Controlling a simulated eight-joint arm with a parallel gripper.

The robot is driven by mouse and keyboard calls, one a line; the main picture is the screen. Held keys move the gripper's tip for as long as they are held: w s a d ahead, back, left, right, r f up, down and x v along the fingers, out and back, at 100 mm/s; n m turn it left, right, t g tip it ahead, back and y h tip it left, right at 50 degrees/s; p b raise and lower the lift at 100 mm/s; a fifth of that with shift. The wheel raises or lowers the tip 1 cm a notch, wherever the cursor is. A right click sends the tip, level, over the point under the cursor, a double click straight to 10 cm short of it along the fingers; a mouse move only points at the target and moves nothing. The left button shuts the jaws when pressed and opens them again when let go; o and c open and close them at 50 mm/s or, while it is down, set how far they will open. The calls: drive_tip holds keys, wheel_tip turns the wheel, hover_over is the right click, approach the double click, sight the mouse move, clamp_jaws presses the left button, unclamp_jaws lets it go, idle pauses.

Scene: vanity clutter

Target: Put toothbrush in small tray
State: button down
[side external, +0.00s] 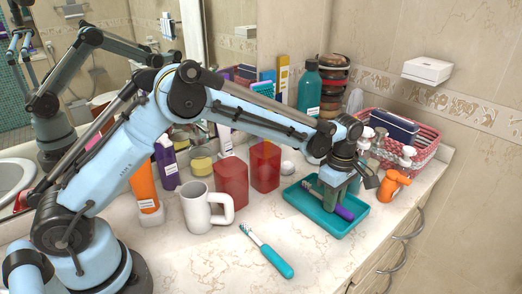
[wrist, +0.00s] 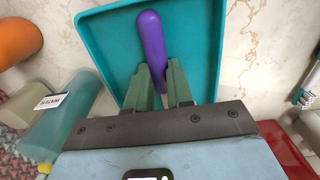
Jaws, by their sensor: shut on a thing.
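A purple toothbrush (side external: 343,212) is between the fingers of my gripper (side external: 330,192), down within the outline of the small teal tray (side external: 330,229). The wrist view shows its rounded purple handle (wrist: 151,38) and the tray floor (wrist: 110,50) behind it. My gripper (wrist: 160,76) is shut on the handle there. The toothbrush is very low; I cannot tell whether it touches the tray floor. A second toothbrush with a teal handle (side external: 276,261) lies on the open counter in front of the tray.
A white mug (side external: 197,208) and two red translucent cups (side external: 231,183) stand left of the tray. Bottles crowd the back. The front counter is mostly clear.

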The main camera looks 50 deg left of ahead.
drive_tip(key=c, duration=1)
unclamp_jaws()
drive_tip(key=shift+f, duration=0.1)
wheel_tip(320, 180, up, 12)
drive_tip(key=s+a+r+m+t, duration=0.2)
drive_tip(key=s+a+r+m, duration=0.3)
drive_tip(key=s+a+f+m+t, duration=0.2)
drive_tip(key=s+a+m, duration=0.1)
drive_tip(key=s+m, duration=0.3)
drive_tip(key=s+a+f+m+t, duration=0.2)
drive_tip(key=s+a+m+t, duration=0.1)
drive_tip(key=s+m, duration=0.4)
drive_tip(key=s+a, duration=0.1)
drive_tip(key=s, duration=0.2)
